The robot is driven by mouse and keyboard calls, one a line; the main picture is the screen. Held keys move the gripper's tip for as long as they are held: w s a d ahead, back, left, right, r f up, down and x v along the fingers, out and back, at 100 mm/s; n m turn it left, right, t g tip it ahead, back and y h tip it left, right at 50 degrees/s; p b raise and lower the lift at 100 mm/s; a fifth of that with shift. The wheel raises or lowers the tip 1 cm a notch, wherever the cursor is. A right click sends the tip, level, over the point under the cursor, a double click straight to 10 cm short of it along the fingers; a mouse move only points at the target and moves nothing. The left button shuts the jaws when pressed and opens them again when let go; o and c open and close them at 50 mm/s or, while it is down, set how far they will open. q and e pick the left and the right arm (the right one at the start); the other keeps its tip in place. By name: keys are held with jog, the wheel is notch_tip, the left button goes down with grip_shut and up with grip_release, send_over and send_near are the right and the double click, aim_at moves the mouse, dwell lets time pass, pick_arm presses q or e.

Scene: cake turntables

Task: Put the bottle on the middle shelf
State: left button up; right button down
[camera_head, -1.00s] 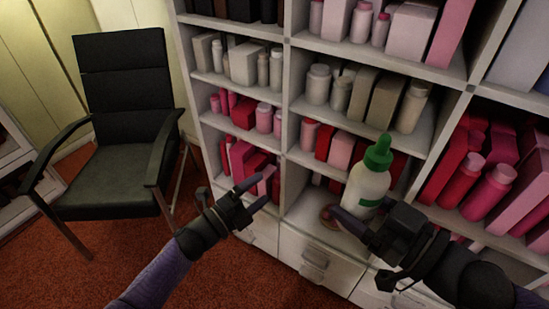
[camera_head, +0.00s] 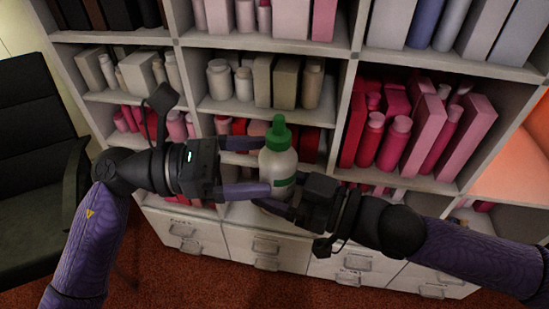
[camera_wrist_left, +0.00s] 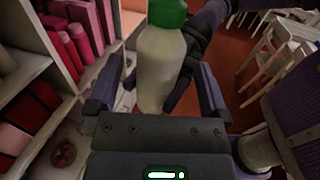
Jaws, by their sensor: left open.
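The bottle (camera_head: 277,165) is white with a green dropper cap and a green label band. It stands nearly upright in front of the bookcase's middle column. My left gripper (camera_head: 258,167) is open, its fingers reaching from the left on either side of the bottle. In the left wrist view the bottle (camera_wrist_left: 160,68) sits between the open fingers. My right gripper (camera_head: 285,200) is at the bottle's lower right and appears shut on it; its far finger is hidden. The white bookcase (camera_head: 220,108) has several shelves; the middle column's shelf behind the cap holds beige bottles and boxes.
Pink and red books and bottles (camera_head: 400,135) fill the right column. White drawers (camera_head: 265,245) line the bookcase's base. A black chair (camera_head: 35,150) stands at the left. A round brown item (camera_wrist_left: 63,154) lies on a low shelf in the left wrist view.

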aim_at(279, 163)
pick_arm(q)
jog(key=d, duration=0.3)
jog(key=shift+d, duration=0.3)
jog(key=c, duration=1.2)
grip_shut()
pick_arm(e)
jog(key=shift+c, duration=1.9)
grip_release()
jog(key=o, duration=0.4)
